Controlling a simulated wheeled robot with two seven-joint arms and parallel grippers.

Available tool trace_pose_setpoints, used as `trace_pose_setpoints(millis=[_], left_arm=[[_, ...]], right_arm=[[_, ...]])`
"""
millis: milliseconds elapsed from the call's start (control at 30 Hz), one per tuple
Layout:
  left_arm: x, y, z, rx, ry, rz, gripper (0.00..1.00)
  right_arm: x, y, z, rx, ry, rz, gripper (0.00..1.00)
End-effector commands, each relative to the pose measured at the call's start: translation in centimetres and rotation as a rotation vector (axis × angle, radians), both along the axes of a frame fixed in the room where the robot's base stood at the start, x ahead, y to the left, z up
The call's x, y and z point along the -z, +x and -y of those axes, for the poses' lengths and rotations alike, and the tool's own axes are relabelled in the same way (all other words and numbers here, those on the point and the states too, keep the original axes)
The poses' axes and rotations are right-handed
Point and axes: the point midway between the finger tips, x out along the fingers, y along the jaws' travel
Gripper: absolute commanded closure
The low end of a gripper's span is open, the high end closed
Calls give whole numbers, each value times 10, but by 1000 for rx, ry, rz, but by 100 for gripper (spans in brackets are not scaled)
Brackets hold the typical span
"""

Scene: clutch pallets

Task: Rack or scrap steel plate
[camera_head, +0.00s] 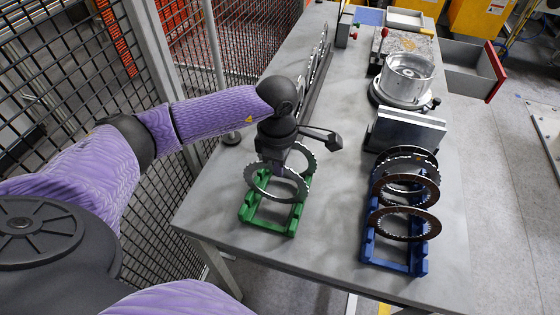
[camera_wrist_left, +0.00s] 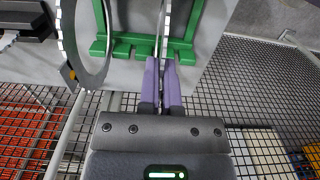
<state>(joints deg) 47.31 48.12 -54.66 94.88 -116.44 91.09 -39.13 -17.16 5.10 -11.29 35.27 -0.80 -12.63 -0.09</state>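A green rack (camera_head: 267,222) stands on the table's near left part. A toothed steel plate ring (camera_head: 262,194) stands tilted at the rack, and another ring (camera_head: 309,155) is behind it. My left gripper (camera_head: 275,168) points down at the front ring's upper rim. In the left wrist view its fingers (camera_wrist_left: 161,80) are close together on the edge of a thin steel plate (camera_wrist_left: 165,30), above the green rack (camera_wrist_left: 125,48). Another toothed ring (camera_wrist_left: 67,40) shows at left there. Whether the held plate touches the rack is hard to tell. My right gripper is out of view.
A blue rack (camera_head: 369,245) with several dark and brown rings (camera_head: 432,222) stands at right. Behind it are a metal block (camera_head: 405,130) and a round metal housing (camera_head: 408,80). A long row of plates (camera_head: 318,60) runs along the left edge. The table between the racks is clear.

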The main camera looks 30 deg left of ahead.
Motion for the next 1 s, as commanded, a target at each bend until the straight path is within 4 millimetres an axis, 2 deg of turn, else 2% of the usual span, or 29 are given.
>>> trace_pose_setpoints(millis=[67, 333, 400, 533, 1000], left_arm=[[6, 0, 0, 0, 0, 0, 100], [5, 0, 0, 0, 0, 1, 100], [5, 0, 0, 0, 0, 1, 81], [5, 0, 0, 0, 0, 1, 55], [5, 0, 0, 0, 0, 0, 55]], right_arm=[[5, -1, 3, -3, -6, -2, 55], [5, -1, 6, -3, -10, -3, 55], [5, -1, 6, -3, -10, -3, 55], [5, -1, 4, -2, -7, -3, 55], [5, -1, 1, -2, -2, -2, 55]])
